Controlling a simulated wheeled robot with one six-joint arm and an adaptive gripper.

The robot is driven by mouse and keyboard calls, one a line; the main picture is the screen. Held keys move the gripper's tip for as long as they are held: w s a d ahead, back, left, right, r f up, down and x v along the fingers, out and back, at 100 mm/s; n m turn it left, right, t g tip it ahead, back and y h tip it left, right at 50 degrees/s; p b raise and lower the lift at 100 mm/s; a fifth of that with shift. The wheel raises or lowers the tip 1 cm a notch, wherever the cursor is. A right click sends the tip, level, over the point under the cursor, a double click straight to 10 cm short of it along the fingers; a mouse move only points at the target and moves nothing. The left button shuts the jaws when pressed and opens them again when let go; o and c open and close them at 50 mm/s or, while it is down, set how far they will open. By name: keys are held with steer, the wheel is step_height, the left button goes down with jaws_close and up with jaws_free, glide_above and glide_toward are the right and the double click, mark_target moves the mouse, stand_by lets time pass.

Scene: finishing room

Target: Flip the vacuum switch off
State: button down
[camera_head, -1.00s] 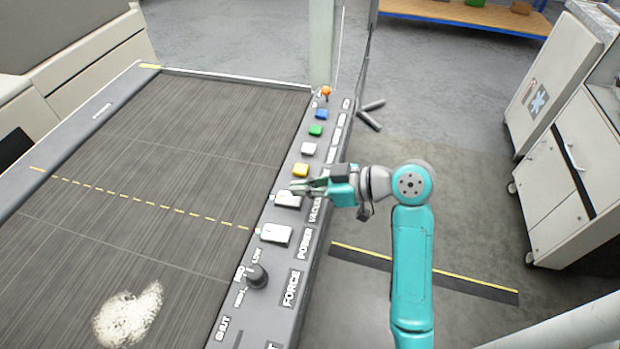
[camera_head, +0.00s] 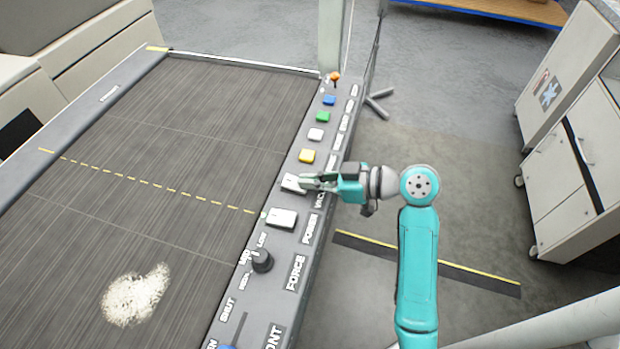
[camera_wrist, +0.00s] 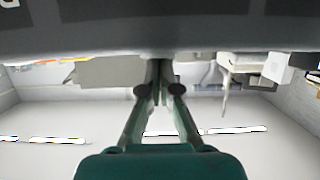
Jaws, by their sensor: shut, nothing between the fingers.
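The vacuum switch (camera_head: 291,183) is a white rocker on the grey control panel (camera_head: 248,300), beside a partly covered label that starts "VAC". My gripper (camera_head: 305,181) is shut and empty, with its fingertips at the switch's right side, overlapping it in the head view. I cannot tell whether they touch. The fingertips hide part of the rocker, which looks tilted. In the wrist view my closed fingers (camera_wrist: 160,88) point at a dark panel surface, and the switch is not visible there.
The white power switch (camera_head: 282,218) and the black force knob (camera_head: 262,261) are nearer on the panel. Yellow (camera_head: 307,156), white, green and blue buttons are farther along. A dark worktable (camera_head: 150,190) lies left. A white cabinet (camera_head: 575,170) stands right, with open floor between.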

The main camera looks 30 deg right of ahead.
steer(key=shift+r, duration=0.2)
steer(key=shift+r, duration=0.6)
